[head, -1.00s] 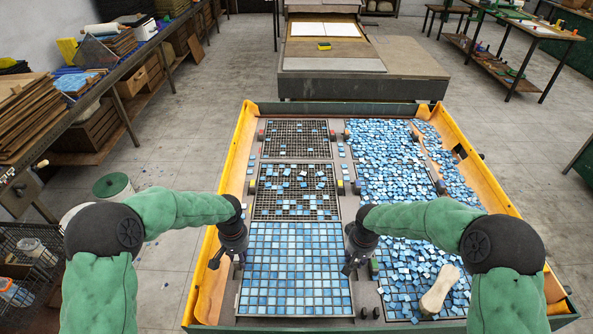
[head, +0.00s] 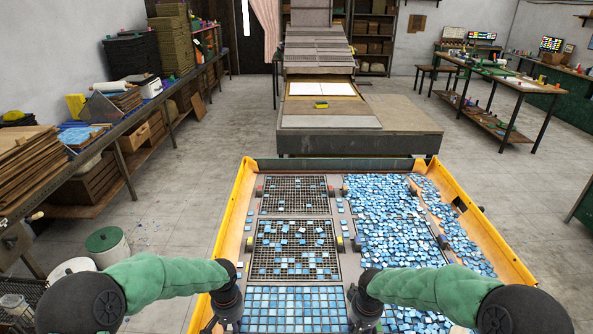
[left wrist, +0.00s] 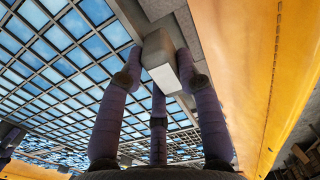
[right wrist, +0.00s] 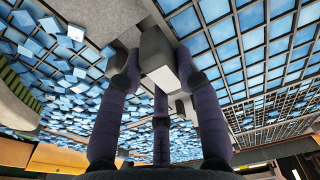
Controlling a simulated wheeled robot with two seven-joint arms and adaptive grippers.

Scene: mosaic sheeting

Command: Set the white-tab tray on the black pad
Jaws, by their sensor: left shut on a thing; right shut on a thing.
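The near tray (head: 296,289) is a grid filled with blue tiles, and its front part is cut off by the bottom of the head view. My left gripper (head: 222,320) is at its left edge. In the left wrist view its fingers (left wrist: 160,65) are shut on a grey tab with a white face (left wrist: 164,77). My right gripper (head: 364,310) is at the tray's right edge. In the right wrist view its fingers (right wrist: 160,70) are shut on a matching white-faced tab (right wrist: 164,78). I cannot make out a black pad for certain.
A middle tray (head: 262,262) with yellow tabs and a far tray (head: 264,206) with red tabs hold few tiles. Loose blue tiles (head: 385,215) heap at the right. Orange walls (head: 232,215) flank the table. A long bench (head: 120,125) runs along the left; grey floor lies between.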

